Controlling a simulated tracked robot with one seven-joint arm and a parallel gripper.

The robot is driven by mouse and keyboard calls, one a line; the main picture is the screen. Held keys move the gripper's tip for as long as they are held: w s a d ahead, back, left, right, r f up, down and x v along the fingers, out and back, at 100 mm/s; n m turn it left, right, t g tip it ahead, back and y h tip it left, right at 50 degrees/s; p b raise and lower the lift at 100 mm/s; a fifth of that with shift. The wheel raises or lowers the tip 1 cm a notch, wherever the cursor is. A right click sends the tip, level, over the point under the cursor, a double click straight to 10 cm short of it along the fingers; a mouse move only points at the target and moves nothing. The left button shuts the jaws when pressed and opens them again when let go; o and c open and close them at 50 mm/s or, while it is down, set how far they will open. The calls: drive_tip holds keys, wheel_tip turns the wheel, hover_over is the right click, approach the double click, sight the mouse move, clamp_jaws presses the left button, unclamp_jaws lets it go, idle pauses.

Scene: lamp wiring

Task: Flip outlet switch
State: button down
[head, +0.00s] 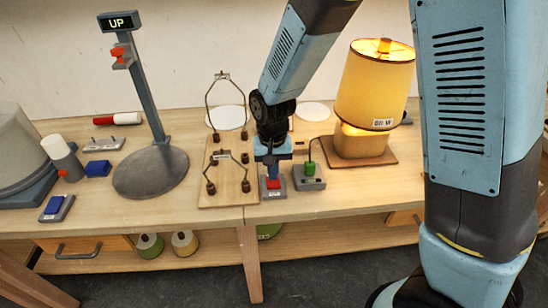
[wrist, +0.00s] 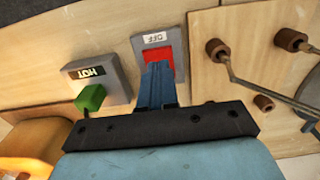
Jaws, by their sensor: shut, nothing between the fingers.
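The outlet switch is a red rocker (head: 272,183) on a small grey plate (head: 275,195) near the front edge of the bench. In the wrist view the red rocker (wrist: 180,57) sits in its grey plate (wrist: 123,47), below a white "OFF" label (wrist: 154,38). My gripper (head: 271,174) points down at the rocker, fingers together and empty. In the wrist view the fingertips (wrist: 158,66) overlap the rocker and hide part of it; I cannot tell whether they press it.
A grey "HOT" box (wrist: 80,72) with a green plug (head: 310,169) stands right of the switch. Behind it a lit lamp (head: 373,85) stands on a wooden base. Left is a wooden board (head: 232,195) with a wire frame. A stand (head: 150,173) shows "UP".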

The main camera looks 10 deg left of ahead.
sight(273, 186)
drive_tip(key=shift+f, duration=1.6)
drive_tip(key=shift+s+f, duration=0.15)
drive_tip(key=shift+w+a+r, duration=0.15)
drive_tip(key=shift+w+r, duration=0.1)
drive_tip(key=shift+w, duration=0.55)
drive_tip(key=shift+r, duration=0.15)
wheel_tip(273, 186, up, 14)
drive_tip(key=shift+w, duration=0.25)
